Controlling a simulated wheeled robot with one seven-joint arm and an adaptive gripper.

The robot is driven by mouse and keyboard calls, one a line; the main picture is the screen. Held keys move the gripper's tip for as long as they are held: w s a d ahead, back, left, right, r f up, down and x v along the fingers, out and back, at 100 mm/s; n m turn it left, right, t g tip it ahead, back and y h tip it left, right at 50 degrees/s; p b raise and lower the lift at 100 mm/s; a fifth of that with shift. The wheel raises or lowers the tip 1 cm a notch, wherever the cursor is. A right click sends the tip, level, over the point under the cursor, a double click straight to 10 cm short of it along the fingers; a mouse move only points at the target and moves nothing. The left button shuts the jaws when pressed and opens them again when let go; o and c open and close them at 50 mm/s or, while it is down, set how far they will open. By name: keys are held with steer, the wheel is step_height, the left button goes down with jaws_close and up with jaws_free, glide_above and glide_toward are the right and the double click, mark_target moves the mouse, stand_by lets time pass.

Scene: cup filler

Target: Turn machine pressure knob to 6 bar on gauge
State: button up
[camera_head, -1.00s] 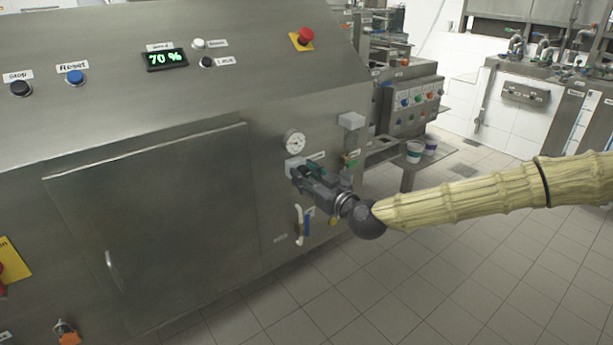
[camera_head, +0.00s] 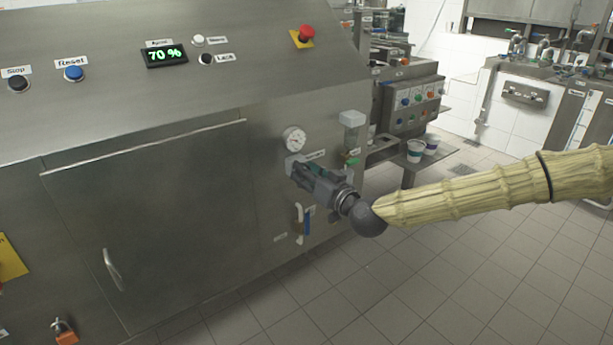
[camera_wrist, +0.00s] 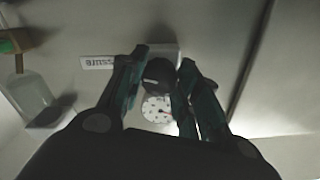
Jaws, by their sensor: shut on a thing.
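The pressure gauge (camera_head: 294,139) is a round white dial on the machine's front panel, and it also shows in the wrist view (camera_wrist: 157,109) between my fingers. Its needle is too small to read surely. The dark pressure knob (camera_wrist: 158,74) sits between my fingertips, beside the gauge; in the head view my gripper hides it. My gripper (camera_head: 297,174) reaches the panel just below the gauge. In the wrist view my gripper (camera_wrist: 163,72) is shut on the knob, one finger on each side. A label ending in "sure" (camera_wrist: 97,62) is beside it.
A clear filter with a green part (camera_head: 352,135) is right of the gauge. A blue-handled valve (camera_head: 307,222) is below my gripper. The cabinet door (camera_head: 150,220) is to the left. Cups (camera_head: 416,151) stand behind. The floor at right is clear.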

steer(key=shift+m+b, duration=3)
steer(key=shift+m, duration=6.2)
steer(key=o, duration=1)
steer(key=shift+s+d, duration=0.1)
steer(key=v, duration=1.1)
steer(key=shift+s+d, duration=0.2)
steer(key=shift+s, duration=0.1)
